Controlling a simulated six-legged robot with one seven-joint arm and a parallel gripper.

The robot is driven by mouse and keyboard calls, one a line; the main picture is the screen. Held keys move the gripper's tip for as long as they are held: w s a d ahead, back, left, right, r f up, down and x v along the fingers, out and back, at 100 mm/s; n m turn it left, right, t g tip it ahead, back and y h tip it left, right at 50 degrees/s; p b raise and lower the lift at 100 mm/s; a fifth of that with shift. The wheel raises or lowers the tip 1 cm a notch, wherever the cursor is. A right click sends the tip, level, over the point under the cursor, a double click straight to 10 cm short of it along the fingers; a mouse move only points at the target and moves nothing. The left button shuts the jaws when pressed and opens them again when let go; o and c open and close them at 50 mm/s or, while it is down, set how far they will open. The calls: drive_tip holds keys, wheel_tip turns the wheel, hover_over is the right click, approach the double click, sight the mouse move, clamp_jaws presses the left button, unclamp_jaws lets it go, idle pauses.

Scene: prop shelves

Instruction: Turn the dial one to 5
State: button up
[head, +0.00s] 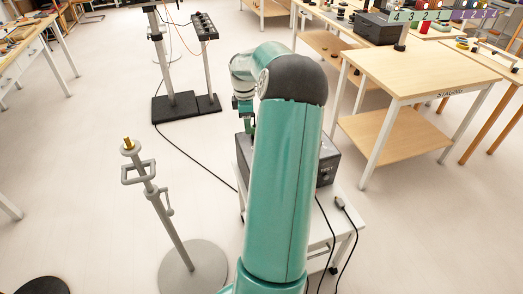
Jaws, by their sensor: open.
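A dark grey box (326,166) with the word TEST on its side stands on a small white table or cart (342,217). My teal arm hides most of the box's middle. My gripper (248,125) points down at the box's upper left, close to its top; it is small here, and I cannot tell whether it touches anything. The gripper is open, and I see nothing held in it. I cannot make out a dial or its numbers on this box; its face is largely hidden by my arm.
A grey stand (167,210) with a round base is left of the cart. A post with a small control box (204,27) stands behind. A wooden table (428,70) is at the right. Black cables run across the floor by the cart. Open floor lies at the left.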

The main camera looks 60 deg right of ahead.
drive_tip(key=s+d+f, duration=0.4)
drive_tip(key=d, duration=0.1)
drive_tip(key=shift+y, duration=0.3)
wheel_tip(320, 180, down, 13)
drive_tip(key=shift+s+a, duration=0.15)
drive_tip(key=c, duration=1)
